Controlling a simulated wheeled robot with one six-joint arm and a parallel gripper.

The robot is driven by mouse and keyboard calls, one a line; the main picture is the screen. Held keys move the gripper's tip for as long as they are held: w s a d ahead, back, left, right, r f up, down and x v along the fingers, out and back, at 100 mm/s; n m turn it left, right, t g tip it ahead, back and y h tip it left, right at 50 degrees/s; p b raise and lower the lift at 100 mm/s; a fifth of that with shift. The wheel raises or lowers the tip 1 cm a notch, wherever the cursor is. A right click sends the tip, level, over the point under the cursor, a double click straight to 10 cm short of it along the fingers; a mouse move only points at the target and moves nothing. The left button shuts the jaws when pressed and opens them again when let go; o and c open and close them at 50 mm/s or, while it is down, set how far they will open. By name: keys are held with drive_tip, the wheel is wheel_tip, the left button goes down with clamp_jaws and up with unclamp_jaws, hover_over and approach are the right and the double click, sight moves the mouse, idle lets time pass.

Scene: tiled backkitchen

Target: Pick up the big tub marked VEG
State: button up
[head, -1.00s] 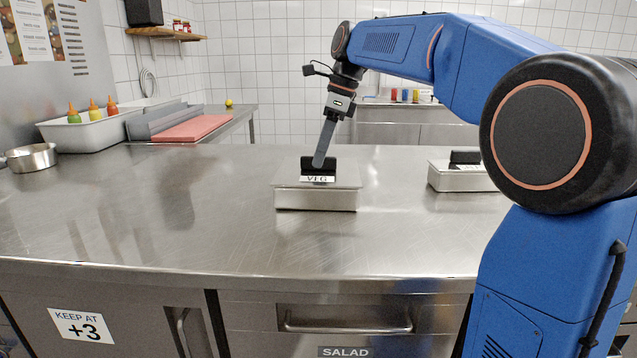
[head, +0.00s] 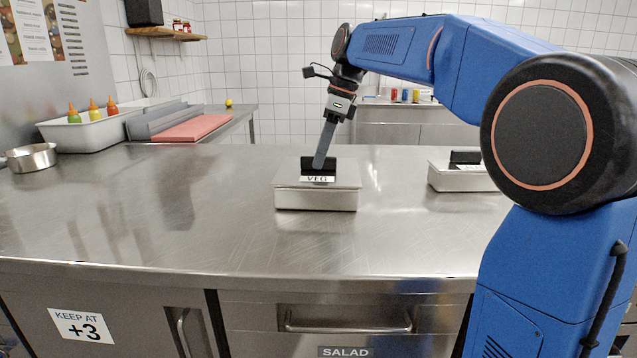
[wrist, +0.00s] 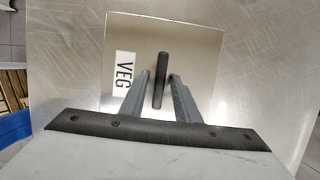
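The big tub marked VEG (head: 316,200) is a steel container with a lid, standing on the steel counter. A black handle (head: 330,164) stands up from its lid, with the VEG label in front of it. My gripper (head: 318,166) points down at the handle from above. In the wrist view, the tub's lid (wrist: 200,50) lies below, and the dark handle (wrist: 161,80) stands between my two grey fingers (wrist: 160,80). A gap shows on each side of the handle, so my gripper is open around it and not pressed on it.
A second lidded steel tub (head: 455,180) stands to the right, partly hidden by my arm. A steel pan (head: 30,158), a tray with sauce bottles (head: 90,135) and a red board (head: 197,128) are at the left. The counter's front and middle (head: 180,230) are clear.

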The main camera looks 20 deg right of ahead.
clamp_jaws()
idle(1.2)
